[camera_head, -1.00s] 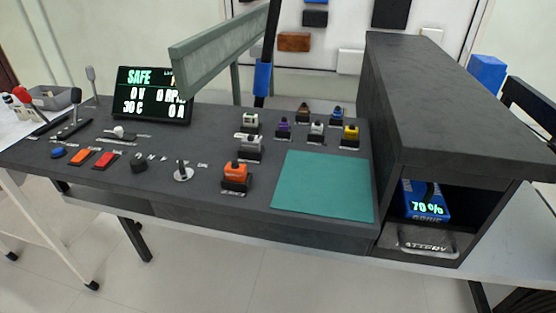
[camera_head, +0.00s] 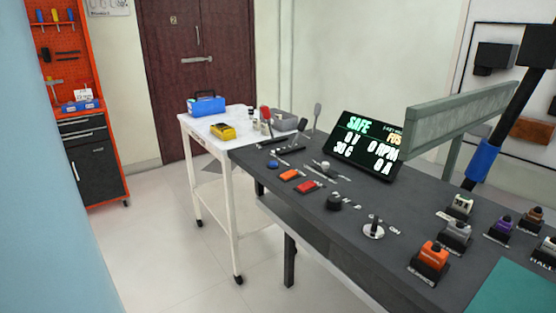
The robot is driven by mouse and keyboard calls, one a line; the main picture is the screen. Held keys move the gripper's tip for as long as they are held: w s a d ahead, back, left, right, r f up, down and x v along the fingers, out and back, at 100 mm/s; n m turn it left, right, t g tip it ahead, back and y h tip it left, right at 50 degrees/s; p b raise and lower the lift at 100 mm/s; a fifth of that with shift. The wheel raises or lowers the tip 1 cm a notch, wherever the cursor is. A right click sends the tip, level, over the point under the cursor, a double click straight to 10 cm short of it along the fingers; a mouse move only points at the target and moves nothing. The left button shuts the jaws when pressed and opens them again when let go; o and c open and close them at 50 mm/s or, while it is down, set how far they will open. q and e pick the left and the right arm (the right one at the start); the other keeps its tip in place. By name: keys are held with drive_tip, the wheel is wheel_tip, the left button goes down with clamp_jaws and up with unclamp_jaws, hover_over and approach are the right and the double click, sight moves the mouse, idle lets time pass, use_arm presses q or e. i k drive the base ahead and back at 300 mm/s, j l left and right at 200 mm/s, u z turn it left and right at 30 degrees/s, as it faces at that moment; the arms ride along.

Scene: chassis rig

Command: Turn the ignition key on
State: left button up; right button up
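The ignition key (camera_head: 374,226) stands in a round silver switch plate on the dark control bench (camera_head: 330,240), between the black knob (camera_head: 334,201) and the orange connector block (camera_head: 432,255). A white "ON" label (camera_head: 395,231) lies to its right, with other small white lettering above and to its left. The key's exact angle is too small to tell. The display (camera_head: 368,145) reads "SAFE", zero volts, zero RPM and 30 C. Neither of my grippers shows in the head view.
A white cart (camera_head: 215,130) adjoins the bench's left end. Open floor lies in front.

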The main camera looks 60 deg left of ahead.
sight(374, 228)
drive_tip(key=u, duration=1.75)
